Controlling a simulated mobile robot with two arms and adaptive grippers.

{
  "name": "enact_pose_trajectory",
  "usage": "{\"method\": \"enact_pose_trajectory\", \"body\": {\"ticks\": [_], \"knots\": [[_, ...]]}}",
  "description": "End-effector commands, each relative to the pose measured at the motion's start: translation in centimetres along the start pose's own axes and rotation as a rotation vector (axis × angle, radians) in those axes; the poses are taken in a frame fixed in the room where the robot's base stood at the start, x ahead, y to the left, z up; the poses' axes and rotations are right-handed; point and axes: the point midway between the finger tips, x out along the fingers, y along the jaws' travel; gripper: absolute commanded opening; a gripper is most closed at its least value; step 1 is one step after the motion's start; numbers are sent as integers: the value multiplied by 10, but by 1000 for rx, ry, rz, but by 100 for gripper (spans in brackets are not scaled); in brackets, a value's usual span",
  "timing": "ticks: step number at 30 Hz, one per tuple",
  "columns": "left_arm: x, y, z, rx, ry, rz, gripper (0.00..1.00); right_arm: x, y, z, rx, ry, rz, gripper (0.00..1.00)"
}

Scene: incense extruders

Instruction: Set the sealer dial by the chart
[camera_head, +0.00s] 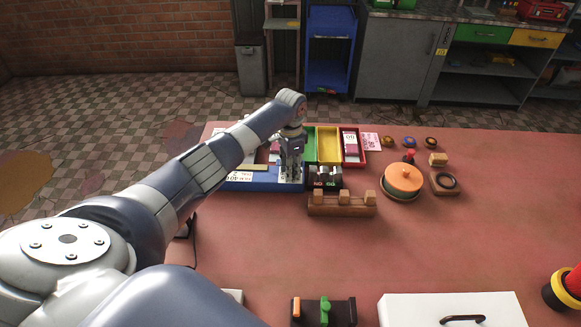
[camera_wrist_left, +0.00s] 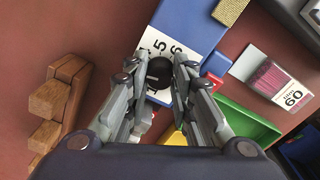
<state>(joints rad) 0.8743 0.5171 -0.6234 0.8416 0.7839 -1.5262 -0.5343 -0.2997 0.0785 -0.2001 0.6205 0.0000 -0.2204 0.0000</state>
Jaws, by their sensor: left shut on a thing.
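The blue sealer (camera_head: 262,186) stands at the back left of the red table, with a printed white card (camera_head: 238,176) on its left part. My left gripper (camera_head: 291,172) reaches down over its right part. In the left wrist view, the dial's black knob (camera_wrist_left: 155,76) sits between the fingertips of my left gripper (camera_wrist_left: 157,72), which are shut on it. A white scale (camera_wrist_left: 165,48) with black numbers, 5 and 6 among them, shows beside the knob. The fingers hide part of the scale, and I cannot read the dial's setting. A pink-printed card (camera_head: 371,141) lies at the back. My right gripper is out of view.
Green, yellow (camera_head: 328,146) and red bins stand behind the sealer. A wooden rack (camera_head: 342,204) and a dark block (camera_head: 325,177) are close to its right. An orange round-topped object (camera_head: 403,180) stands further right.

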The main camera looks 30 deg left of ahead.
Motion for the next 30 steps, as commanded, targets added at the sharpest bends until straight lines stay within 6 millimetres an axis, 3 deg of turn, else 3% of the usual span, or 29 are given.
{"method": "enact_pose_trajectory", "body": {"ticks": [15,30], "knots": [[0,0,0,423,1,-1,0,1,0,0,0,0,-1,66],[-1,-1,0,567,1,-2,0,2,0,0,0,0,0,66]]}}
